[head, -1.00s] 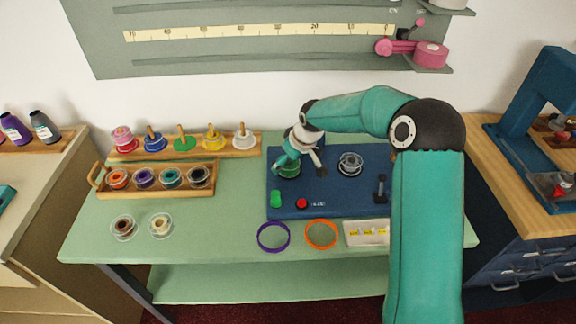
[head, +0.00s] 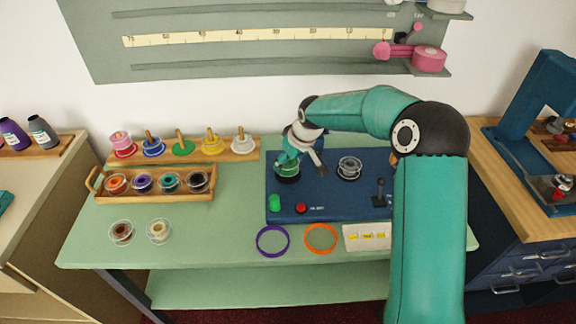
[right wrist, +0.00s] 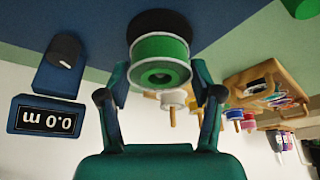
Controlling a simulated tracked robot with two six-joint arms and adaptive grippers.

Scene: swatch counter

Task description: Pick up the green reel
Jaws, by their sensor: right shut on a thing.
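The green reel (head: 288,172) is at the left part of the blue machine (head: 330,207) on the counter, partly covered by my right gripper. Whether the reel is clear of the machine top cannot be told. My left gripper is not in view.
A clear reel (head: 349,167) sits right on the machine. Purple (head: 272,241) and orange (head: 320,238) rings lie in front.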

